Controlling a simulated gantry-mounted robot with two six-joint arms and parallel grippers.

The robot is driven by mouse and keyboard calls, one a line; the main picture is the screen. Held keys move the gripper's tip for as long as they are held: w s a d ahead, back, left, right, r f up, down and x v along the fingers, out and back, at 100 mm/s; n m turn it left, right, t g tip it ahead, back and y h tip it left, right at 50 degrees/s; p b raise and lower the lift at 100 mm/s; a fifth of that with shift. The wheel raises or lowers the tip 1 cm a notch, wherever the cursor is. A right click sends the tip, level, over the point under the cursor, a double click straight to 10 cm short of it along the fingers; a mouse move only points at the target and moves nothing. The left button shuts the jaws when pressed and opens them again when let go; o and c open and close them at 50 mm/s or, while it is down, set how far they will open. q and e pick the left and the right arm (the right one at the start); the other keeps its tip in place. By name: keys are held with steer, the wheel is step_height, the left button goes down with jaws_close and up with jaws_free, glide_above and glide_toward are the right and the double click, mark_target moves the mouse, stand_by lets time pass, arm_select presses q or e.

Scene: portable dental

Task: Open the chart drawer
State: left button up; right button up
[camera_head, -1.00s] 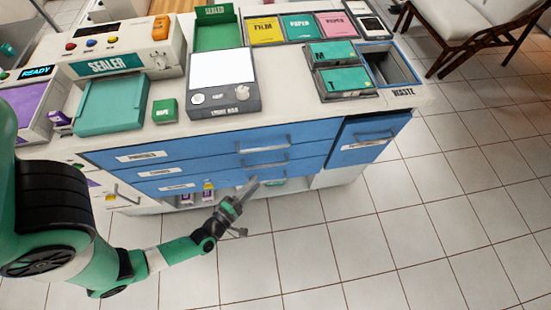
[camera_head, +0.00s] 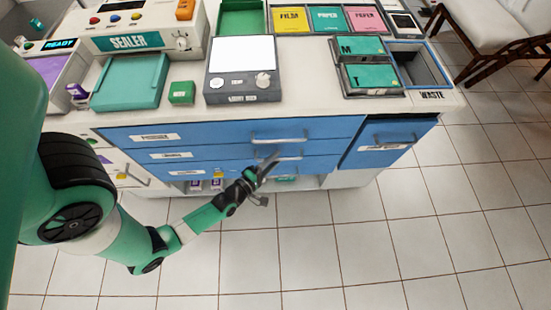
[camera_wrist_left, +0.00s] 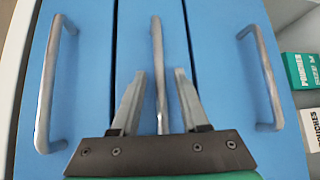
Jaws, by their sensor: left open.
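A cabinet front has three stacked blue drawers, each with a label and a metal bar handle. The labels are too small to read, so I cannot tell which one is the chart drawer. All three drawers look closed. My left gripper (camera_head: 270,167) is at the drawer handles in the head view. In the left wrist view my left gripper (camera_wrist_left: 160,76) is open, with one finger on each side of the middle handle (camera_wrist_left: 158,45). The handle lies between the fingers, not clamped. The other handles, left (camera_wrist_left: 48,90) and right (camera_wrist_left: 265,75), are clear of the fingers. My right gripper is not in view.
The counter holds a sealer (camera_head: 140,35), a teal tray (camera_head: 130,82), a light box (camera_head: 242,62) and bins. A blue waste drawer (camera_head: 388,145) is at the right. An open shelf below the drawers holds pouch boxes (camera_wrist_left: 303,70). The tiled floor (camera_head: 350,240) in front is clear.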

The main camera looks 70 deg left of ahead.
arm_select(q)
steer(key=shift+w+a+f, duration=0.1)
steer(key=shift+w+a, duration=0.1)
steer(key=shift+w, duration=0.1)
jaws_close()
stand_by(1.3)
